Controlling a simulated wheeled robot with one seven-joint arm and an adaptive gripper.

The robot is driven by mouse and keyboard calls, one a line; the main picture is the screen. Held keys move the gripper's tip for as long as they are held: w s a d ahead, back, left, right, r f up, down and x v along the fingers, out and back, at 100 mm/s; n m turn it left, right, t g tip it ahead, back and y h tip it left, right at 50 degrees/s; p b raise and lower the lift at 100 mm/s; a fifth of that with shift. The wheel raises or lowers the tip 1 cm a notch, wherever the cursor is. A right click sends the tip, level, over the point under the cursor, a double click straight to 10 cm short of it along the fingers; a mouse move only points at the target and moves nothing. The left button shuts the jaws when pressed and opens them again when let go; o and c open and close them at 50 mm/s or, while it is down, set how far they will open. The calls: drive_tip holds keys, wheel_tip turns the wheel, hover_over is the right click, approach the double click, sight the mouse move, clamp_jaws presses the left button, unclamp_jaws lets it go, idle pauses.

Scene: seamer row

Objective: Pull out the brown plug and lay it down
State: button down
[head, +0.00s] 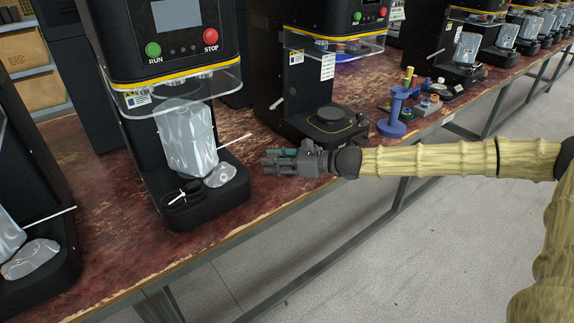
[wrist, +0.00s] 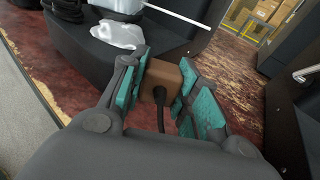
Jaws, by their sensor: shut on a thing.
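The brown plug (wrist: 161,79) is a small brown block with a black cord (wrist: 161,108) running from it back toward my wrist. In the wrist view it sits between the teal pads of my gripper (wrist: 162,85), which is shut on it. Its far end is close to the black base of a machine (wrist: 110,60), and I cannot tell whether it touches anything there. In the head view my gripper (head: 268,162) is over the table, right of that machine's base (head: 207,208). The plug cannot be made out in the head view.
The worn red-brown table (head: 110,205) has bare room in front of and between the machines. A machine with a round black plate (head: 332,118) stands behind my gripper. A blue stand (head: 394,115) is to the right. A white rod (head: 235,138) sticks out near the machine's bagged part (head: 187,140).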

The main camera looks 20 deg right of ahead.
sight(286, 182)
drive_tip(key=shift+m+t+h, duration=0.5)
drive_tip(key=shift+h, duration=0.3)
drive_tip(key=shift+w+d+f+b, duration=0.4)
drive_tip(key=shift+d+f+b, duration=0.35)
drive_tip(key=shift+f+b, duration=0.75)
drive_tip(key=shift+w+d+f+b, duration=0.45)
drive_tip(key=shift+d+f+b, duration=0.45)
drive_tip(key=shift+b, duration=1.1)
drive_tip(key=shift+w+d+f+b, duration=0.4)
drive_tip(key=shift+d+f+b, duration=0.15)
drive_tip(key=shift+f+b, duration=1.05)
drive_tip(key=shift+r, duration=0.25)
drive_tip(key=c, duration=1)
unclamp_jaws()
drive_tip(key=v, duration=1.1)
drive_tip(key=shift+s+d+r, duration=0.1)
drive_tip(key=shift+s+d, duration=0.2)
